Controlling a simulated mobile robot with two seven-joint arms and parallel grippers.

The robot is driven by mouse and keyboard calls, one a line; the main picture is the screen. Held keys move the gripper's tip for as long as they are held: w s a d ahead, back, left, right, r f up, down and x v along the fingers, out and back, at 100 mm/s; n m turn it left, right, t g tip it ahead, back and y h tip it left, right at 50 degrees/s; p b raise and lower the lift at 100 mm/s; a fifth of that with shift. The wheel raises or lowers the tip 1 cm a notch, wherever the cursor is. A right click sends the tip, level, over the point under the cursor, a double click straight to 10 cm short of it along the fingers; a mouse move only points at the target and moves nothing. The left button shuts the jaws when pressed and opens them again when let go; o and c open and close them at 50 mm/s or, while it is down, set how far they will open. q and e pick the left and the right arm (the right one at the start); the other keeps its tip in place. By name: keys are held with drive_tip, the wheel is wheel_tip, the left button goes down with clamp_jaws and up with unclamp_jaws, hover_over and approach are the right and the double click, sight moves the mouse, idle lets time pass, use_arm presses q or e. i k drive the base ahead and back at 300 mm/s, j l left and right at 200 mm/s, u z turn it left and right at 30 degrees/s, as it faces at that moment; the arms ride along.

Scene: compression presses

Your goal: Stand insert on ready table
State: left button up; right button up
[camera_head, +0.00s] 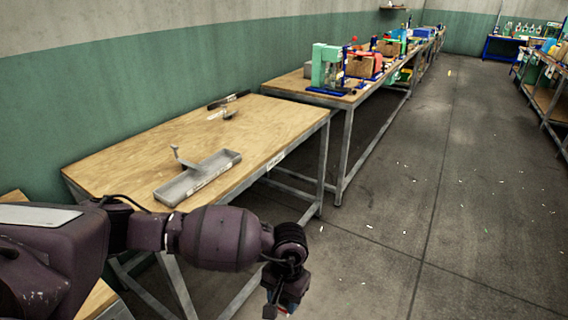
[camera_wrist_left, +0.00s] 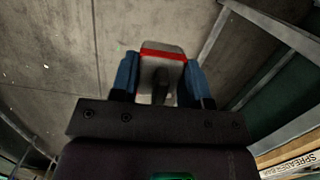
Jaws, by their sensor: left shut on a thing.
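My left gripper (camera_head: 280,303) hangs over the floor, off the near right edge of the closest wooden table (camera_head: 130,165). In the left wrist view its blue fingers (camera_wrist_left: 160,80) are shut on a grey insert (camera_wrist_left: 162,68) with a red band near its far end. In the head view the insert is mostly hidden by the gripper; only small bits of red and white show low down. The closest table has a small label on its front edge, too small to read. I cannot tell whether it is the ready table. My right gripper is in neither view.
A grey metal tray (camera_head: 200,177) with an upright handle lies on the closest table. Dark tools (camera_head: 228,100) lie at its back. Behind it, another table (camera_head: 290,82) carries a green press (camera_head: 326,68) and boxes. The floor aisle (camera_head: 400,210) on the right is open, with small scraps.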

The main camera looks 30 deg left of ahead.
sight(225, 136)
drive_tip(key=i, duration=1.15)
drive_tip(key=i+u, duration=0.35)
drive_tip(key=i+l+u, duration=0.35)
drive_tip(key=i, duration=0.15)
drive_tip(key=i+l+u, duration=0.15)
drive_tip(key=i+u, duration=0.2)
drive_tip(key=i+l+u, duration=0.2)
drive_tip(key=u, duration=0.15)
